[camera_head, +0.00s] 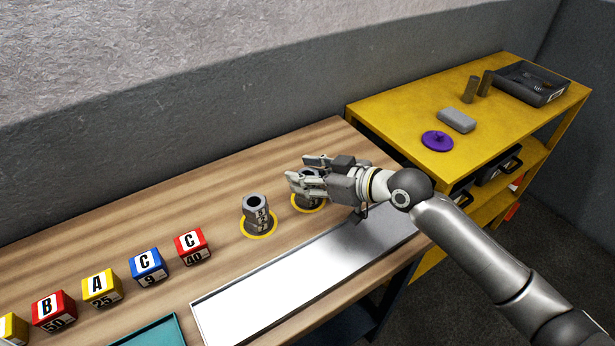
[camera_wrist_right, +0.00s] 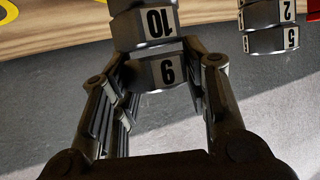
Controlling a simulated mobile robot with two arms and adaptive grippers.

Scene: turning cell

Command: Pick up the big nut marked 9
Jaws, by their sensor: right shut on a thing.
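My right gripper (camera_head: 306,180) is over the far yellow ring on the wooden bench, closed around the upper part of a grey nut stack (camera_head: 308,201). In the right wrist view, its two fingers (camera_wrist_right: 160,82) sit on either side of the big nut marked 9 (camera_wrist_right: 167,72). A nut marked 10 (camera_wrist_right: 157,25) lies directly against it, on the bench side. I cannot tell whether the two are apart. The fingers hide much of the stack in the head view. My left gripper is not in view.
Another grey nut stack (camera_head: 257,216) stands on the nearer yellow ring, left of my right gripper. A silver tray (camera_head: 270,300) lies in front. Lettered blocks (camera_head: 148,266) line the bench at left. A yellow shelf unit (camera_head: 400,105) stands at right.

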